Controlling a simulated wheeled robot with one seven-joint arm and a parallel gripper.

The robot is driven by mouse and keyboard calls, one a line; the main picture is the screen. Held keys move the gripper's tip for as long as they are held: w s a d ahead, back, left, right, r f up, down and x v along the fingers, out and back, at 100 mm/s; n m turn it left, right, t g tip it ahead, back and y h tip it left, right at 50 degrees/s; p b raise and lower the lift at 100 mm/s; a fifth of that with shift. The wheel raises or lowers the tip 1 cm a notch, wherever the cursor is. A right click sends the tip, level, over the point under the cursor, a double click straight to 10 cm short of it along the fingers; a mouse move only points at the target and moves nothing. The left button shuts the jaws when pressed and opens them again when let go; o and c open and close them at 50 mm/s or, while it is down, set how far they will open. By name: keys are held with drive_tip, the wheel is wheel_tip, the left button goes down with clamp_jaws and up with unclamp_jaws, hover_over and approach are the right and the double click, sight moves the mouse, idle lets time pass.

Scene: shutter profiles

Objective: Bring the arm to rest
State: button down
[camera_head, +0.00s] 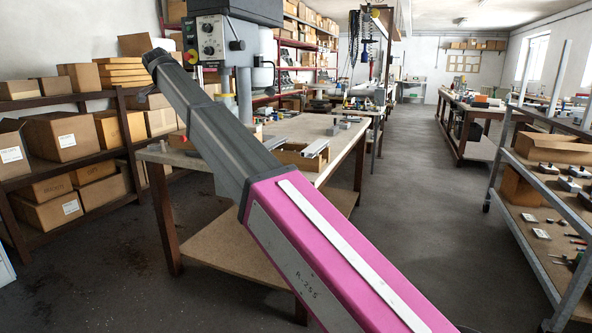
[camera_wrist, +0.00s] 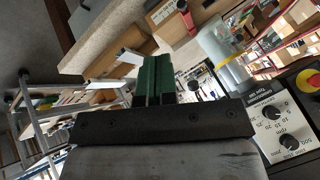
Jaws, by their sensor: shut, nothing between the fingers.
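My arm (camera_head: 320,245) crosses the head view from the lower right up to the left. It has a pink link with a white strip and a dark grey forearm. Its far end is raised in front of the shelves and left of the drill press. In the wrist view, my gripper (camera_wrist: 154,62) shows two green fingers side by side above a dark bar. They are shut with nothing held. The fingers cannot be made out clearly in the head view.
A workbench (camera_head: 345,150) with metal profiles stands below and behind my arm. A drill press (camera_head: 240,60) rises close to the arm's end; its dial panel also shows in the wrist view (camera_wrist: 285,115). Box shelves (camera_head: 75,150) stand left, a trolley (camera_head: 545,190) right. The aisle floor between is clear.

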drive_tip(key=d+f+n+g, duration=0.2)
drive_tip(key=d+f, duration=1.4)
drive_tip(key=f, duration=0.2)
drive_tip(key=d+f+n+g, duration=0.2)
drive_tip(key=d+f+n, duration=0.1)
drive_tip(key=d+f, duration=1.4)
drive_tip(key=s+d+f+n+g, duration=0.1)
drive_tip(key=s+d+f, duration=0.4)
drive_tip(key=d+f, duration=0.3)
drive_tip(key=s+d+f+n+g, duration=0.1)
drive_tip(key=s+d+f, duration=0.4)
drive_tip(key=d+f, duration=0.3)
drive_tip(key=s+d+f+n+g, duration=0.1)
drive_tip(key=s+d+f+n, duration=0.1)
drive_tip(key=s+d+f, duration=0.8)
drive_tip(key=s+d, duration=0.1)
drive_tip(key=s, duration=0.3)
drive_tip(key=shift+d+f+g+y, duration=0.15)
drive_tip(key=shift+d+g+y, duration=0.1)
drive_tip(key=shift+g+y, duration=0.05)
drive_tip(key=shift+s, duration=0.1)
